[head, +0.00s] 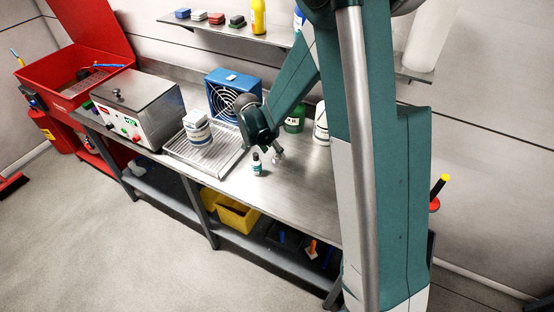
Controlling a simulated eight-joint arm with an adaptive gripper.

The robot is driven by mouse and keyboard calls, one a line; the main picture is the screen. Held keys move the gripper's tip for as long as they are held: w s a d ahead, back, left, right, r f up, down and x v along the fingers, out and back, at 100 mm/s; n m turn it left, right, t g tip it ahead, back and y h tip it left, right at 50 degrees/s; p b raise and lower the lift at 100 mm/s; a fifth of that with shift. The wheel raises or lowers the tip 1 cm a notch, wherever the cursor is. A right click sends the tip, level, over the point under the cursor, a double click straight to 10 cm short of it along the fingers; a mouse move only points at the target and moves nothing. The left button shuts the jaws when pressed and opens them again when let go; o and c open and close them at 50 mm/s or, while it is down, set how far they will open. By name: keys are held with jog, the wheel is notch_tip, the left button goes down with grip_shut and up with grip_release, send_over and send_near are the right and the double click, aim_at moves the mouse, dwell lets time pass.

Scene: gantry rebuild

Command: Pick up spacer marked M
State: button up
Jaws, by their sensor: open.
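No spacer marked M can be made out in the head view; at this size no such mark is readable. My gripper (277,156) is small in the picture, low over the steel bench (305,194), right of a small dark-capped bottle (257,165). It is open. I cannot tell whether anything lies between or under its fingers. My own arm hides part of the bench's right side.
A wire rack (178,151) bears a white labelled tub (197,127). Behind are a blue fan box (222,86) and a green container (295,117). A steel bath unit (140,110) and a red parts washer (65,88) stand left. Yellow bins (237,217) sit below.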

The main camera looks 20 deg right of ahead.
aim_at(276, 157)
jog(key=shift+x, duration=2.35)
jog(key=shift+s, duration=0.1)
jog(key=c, duration=1)
